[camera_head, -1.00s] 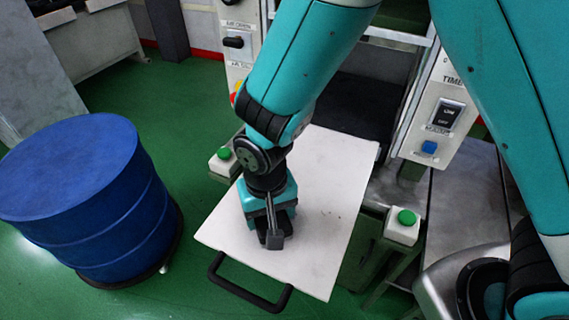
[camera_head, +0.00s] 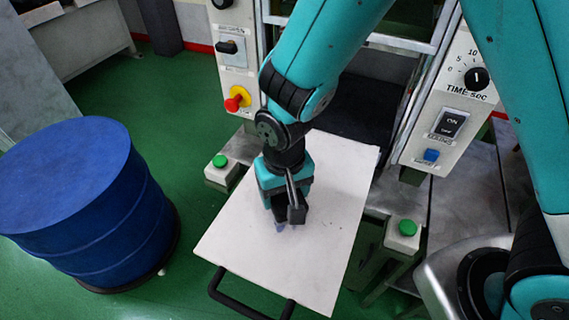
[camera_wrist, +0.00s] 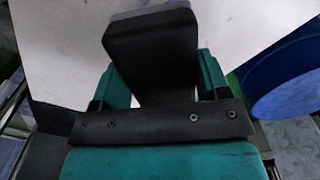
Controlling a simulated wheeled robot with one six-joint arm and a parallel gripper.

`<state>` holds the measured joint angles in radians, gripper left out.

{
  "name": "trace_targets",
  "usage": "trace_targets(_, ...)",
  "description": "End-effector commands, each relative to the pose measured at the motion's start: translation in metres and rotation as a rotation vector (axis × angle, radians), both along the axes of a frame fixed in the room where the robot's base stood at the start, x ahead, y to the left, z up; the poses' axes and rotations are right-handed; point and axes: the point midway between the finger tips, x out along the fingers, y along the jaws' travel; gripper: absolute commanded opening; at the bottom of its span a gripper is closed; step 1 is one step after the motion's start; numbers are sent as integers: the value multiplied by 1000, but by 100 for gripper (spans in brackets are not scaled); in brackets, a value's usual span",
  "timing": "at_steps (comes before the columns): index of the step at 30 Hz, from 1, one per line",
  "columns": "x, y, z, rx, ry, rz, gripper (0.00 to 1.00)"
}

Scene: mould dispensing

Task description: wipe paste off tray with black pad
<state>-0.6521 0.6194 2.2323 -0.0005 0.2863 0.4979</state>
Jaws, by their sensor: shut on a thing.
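The white tray (camera_head: 235,240) lies flat in front of the machine, with a black handle (camera_head: 245,304) at its near edge. My gripper (camera_head: 288,205) is over the middle of the tray, pointing down, and is shut on the black pad. The pad (camera_head: 297,211) shows as a dark block at the gripper's lower end; in the wrist view the pad (camera_wrist: 152,48) fills the top centre over the white tray. A small bluish patch, perhaps paste (camera_head: 281,227), shows just below the gripper. Tiny dark specks lie to its right. Whether the pad touches the tray cannot be told.
A blue drum (camera_head: 85,205) stands on the green floor at left. Green push buttons on posts (camera_head: 220,161) (camera_head: 407,228) flank the tray. Machine panels with a red knob (camera_head: 237,98) and a timer dial (camera_head: 476,78) stand behind. The tray's front left is clear.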

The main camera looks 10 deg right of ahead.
Motion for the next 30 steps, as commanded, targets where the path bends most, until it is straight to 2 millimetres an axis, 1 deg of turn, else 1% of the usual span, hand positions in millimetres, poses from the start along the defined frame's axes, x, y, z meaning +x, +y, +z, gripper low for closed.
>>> trace_targets(1, 0, -1, 8, -2, 3, -1, 43)
trace_targets(16, 0, -3, 51, -2, 3, -6, 43)
trace_targets(20, 0, -3, 56, -2, 3, -6, 43)
trace_targets(30, 0, -3, 55, -2, 3, -6, 43)
